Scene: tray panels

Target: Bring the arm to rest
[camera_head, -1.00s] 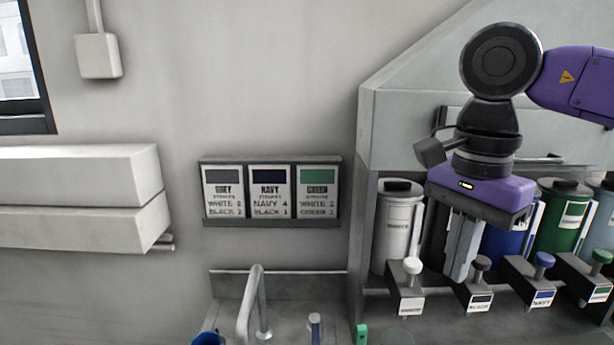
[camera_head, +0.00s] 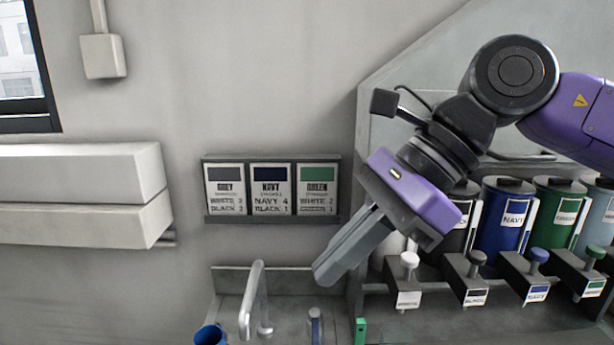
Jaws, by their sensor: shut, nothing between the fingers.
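My gripper (camera_head: 324,274) is purple and grey and hangs tilted, its fingers pointing down and to the left. The fingers are shut with nothing between them. The fingertips show in front of the wall, above the sink area and left of the paint dispenser (camera_head: 403,128). My gripper's body covers part of the dispenser, including most of its leftmost canister.
Canisters such as the navy one (camera_head: 501,235) and the green one (camera_head: 554,236) stand behind a row of knobbed taps (camera_head: 538,257). A faucet (camera_head: 252,300), a blue cup (camera_head: 210,335) and a recipe board (camera_head: 272,218) are to the left. A white box (camera_head: 80,175) juts from the left wall.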

